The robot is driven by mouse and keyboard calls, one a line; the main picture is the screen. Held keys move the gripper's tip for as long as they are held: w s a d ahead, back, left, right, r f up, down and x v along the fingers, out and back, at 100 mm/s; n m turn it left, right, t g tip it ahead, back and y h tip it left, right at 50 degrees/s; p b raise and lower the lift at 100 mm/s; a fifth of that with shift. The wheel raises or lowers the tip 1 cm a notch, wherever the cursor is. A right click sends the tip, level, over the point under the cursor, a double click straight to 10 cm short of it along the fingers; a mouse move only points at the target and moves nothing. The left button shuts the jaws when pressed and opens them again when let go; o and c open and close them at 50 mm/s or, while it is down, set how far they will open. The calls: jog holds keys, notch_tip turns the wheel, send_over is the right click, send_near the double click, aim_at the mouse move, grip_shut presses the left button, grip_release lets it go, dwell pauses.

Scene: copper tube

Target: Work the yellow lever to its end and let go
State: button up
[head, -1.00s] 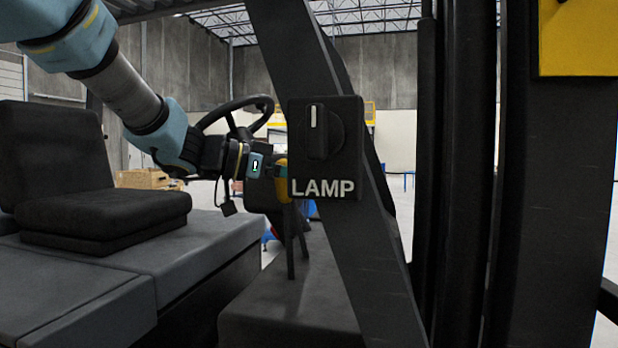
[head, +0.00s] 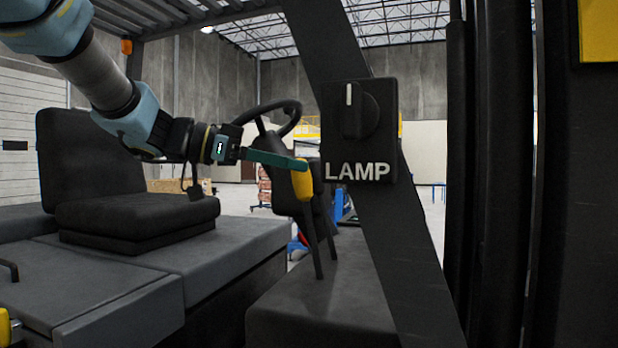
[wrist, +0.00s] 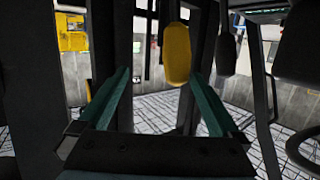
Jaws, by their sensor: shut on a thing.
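The yellow lever (head: 302,180) stands on a thin dark stalk just left of the LAMP panel, its top leaning left in the head view. My gripper (head: 304,165) reaches in from the left with long teal fingers, its fingertips at the lever's yellow handle. In the wrist view the handle (wrist: 177,55) shows at the fingertips (wrist: 158,76), close to the right finger. The jaws are shut on it, though the contact on the left is hard to see. The far side of the handle is hidden.
A black lever (wrist: 228,50) stands beside the yellow one. The LAMP panel (head: 358,130) with its knob sits on the slanted dark pillar (head: 415,235). The steering wheel (head: 285,118) is behind the gripper, and the seat (head: 95,165) is to the left.

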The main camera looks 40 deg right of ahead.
jog(key=shift+s+a+r, duration=0.15)
jog(key=shift+a+r, duration=0.05)
jog(key=shift+a, duration=0.3)
jog(key=f+p+v, duration=0.2)
jog(key=p+v, duration=0.1)
jog(key=v, duration=0.9)
jog(key=shift+w+a+p, duration=0.2)
jog(key=shift+w+p, duration=0.05)
jog(key=shift+p, duration=0.05)
dwell(0.5)
jog(key=shift+r, duration=0.1)
dwell(0.6)
